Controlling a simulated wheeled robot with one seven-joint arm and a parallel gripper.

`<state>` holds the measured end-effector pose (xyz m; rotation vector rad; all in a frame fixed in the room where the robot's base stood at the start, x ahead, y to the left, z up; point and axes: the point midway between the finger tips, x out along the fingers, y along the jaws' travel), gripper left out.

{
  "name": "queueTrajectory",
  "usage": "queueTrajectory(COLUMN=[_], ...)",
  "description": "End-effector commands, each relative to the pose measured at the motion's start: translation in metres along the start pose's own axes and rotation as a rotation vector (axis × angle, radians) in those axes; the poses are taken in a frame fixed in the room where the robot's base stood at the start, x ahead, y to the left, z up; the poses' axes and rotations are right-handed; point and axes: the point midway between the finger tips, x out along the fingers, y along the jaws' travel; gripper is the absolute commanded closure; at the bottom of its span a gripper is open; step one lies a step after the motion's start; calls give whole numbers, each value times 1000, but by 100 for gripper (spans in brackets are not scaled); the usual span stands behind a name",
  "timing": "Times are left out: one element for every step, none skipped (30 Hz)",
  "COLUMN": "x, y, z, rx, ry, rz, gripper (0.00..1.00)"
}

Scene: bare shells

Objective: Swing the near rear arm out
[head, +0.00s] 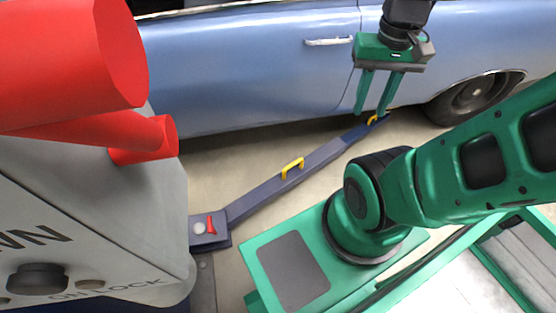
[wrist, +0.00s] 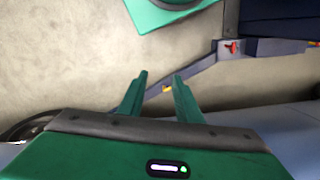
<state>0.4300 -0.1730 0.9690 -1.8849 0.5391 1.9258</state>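The near rear arm is a long grey-blue lift arm (head: 265,192) running low over the floor, from a pivot plate at the column toward the car's rear wheel. A red lever (head: 211,225) stands on the pivot plate. In the wrist view, the arm (wrist: 192,73) and one yellow handle (wrist: 166,88) show between the open fingers (wrist: 160,74).
A light blue car (head: 240,70) stands behind the arm, its side close to my gripper, with a rear wheel (head: 475,98) at right. A grey lift column with red cylinders (head: 70,55) fills the left. Bare floor (head: 225,165) lies on both sides of the arm.

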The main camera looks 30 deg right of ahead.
Motion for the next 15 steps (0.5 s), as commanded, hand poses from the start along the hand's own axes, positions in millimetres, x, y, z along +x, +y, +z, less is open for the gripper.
queueTrajectory(x=[0, 0, 0, 0, 0, 0, 0, 0, 0, 0, -2, -4, -4, -4, -4], y=[0, 0, 0, 0, 0, 0, 0, 0, 0, 0, 3, 6, 6, 5, 4], z=[0, 0, 0, 0, 0, 0, 0, 0, 0, 0, 5, 8, 6, 3, -3], rx=[1, 1, 1, 1, 1, 1, 1, 1, 1, 1, 1, 3, 6, 10, 18], ry=[0, 0, 0, 0, 0, 0, 0, 0, 0, 0, 5, 12, 13, 14, 16], rz=[0, 0, 0, 0, 0, 0, 0, 0, 0, 0, -3, -6, -4, -2, 2], gripper=[69, 69, 69, 69, 69, 69, 69, 69, 64, 64, 64, 64, 64, 64, 64])
